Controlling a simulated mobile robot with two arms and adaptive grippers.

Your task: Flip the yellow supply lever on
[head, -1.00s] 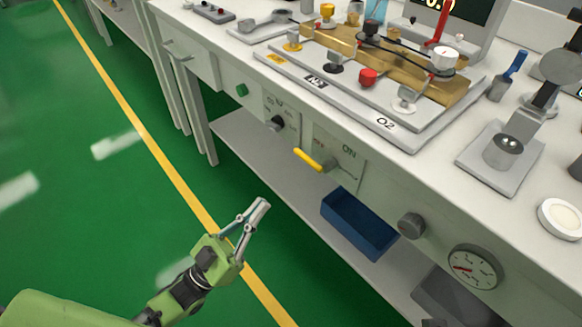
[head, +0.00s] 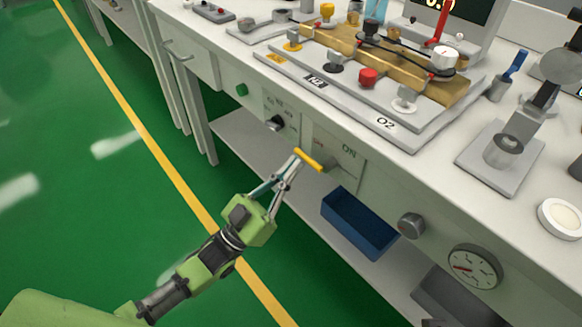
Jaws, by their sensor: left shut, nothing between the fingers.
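The yellow supply lever (head: 309,160) sits on the front panel of the cart (head: 338,160), its yellow handle pointing up and to the left of its pivot. The word ON is printed on the panel to the upper right of the lever. My left gripper (head: 296,155) is shut and empty, its fingertips right at the free left end of the yellow handle. I cannot tell whether they touch it. The fingertips hide a little of the panel and handle end. My right gripper is not in view.
A black knob (head: 277,123) and a green button (head: 241,90) are left of the lever on the same front. A blue bin (head: 358,222) sits on the lower shelf below. A grey knob (head: 411,225) and a gauge (head: 474,267) are to the right.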

